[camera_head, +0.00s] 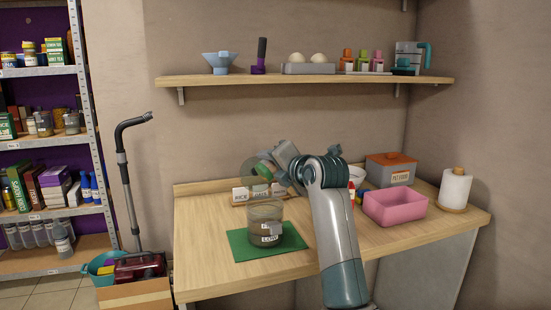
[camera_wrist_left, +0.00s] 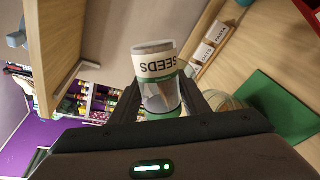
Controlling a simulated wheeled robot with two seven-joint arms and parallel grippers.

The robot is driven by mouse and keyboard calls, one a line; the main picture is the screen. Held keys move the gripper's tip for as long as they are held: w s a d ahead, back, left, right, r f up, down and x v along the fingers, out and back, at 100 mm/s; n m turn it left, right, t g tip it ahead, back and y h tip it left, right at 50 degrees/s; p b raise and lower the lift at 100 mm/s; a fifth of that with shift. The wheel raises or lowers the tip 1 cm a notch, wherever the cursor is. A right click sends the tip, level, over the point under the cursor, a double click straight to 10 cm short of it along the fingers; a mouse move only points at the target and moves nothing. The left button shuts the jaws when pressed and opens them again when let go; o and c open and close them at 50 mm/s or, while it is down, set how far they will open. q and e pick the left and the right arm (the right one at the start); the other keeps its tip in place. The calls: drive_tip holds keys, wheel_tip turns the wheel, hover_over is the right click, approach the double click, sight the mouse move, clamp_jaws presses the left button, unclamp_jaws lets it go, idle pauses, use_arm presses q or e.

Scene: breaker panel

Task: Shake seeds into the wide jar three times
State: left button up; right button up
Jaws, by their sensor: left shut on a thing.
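My left gripper (camera_head: 272,164) is shut on the seeds shaker (camera_head: 262,171), a clear cylinder with a cream SEEDS label and a green band. The shaker also shows between the fingers in the left wrist view (camera_wrist_left: 157,65). It is held tilted in the air, above and apart from the wide jar (camera_head: 264,216). The wide jar is clear, stands upright on a green mat (camera_head: 240,246) and has a white label low on its front. In the left wrist view the jar is mostly hidden behind a finger. My right gripper is not in view.
Small labelled boxes (camera_head: 242,194) stand behind the jar. A pink bin (camera_head: 395,207), a lidded pet food box (camera_head: 391,168) and a paper towel roll (camera_head: 455,188) stand at the right of the wooden table (camera_head: 205,270). A wall shelf (camera_head: 300,79) runs above.

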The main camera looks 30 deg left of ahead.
use_arm(q)
drive_tip(key=shift+r, duration=0.2)
idle(0.4)
drive_tip(key=shift+r+p, duration=1.3)
drive_tip(key=shift+r, duration=0.05)
drive_tip(key=shift+r, duration=0.1)
wheel_tip(320, 180, up, 2)
drive_tip(key=m+g+p, duration=0.1)
drive_tip(key=m+p, duration=0.1)
drive_tip(key=p, duration=0.3)
drive_tip(key=m+g+p, duration=0.1)
drive_tip(key=m+p, duration=0.1)
drive_tip(key=p, duration=0.4)
drive_tip(key=shift+m+y, duration=0.3)
drive_tip(key=shift+y, duration=0.1)
drive_tip(key=shift+m+p, duration=0.3)
drive_tip(key=shift+p, duration=0.35)
drive_tip(key=shift+d+f, duration=0.1)
drive_tip(key=shift+f, duration=0.15)
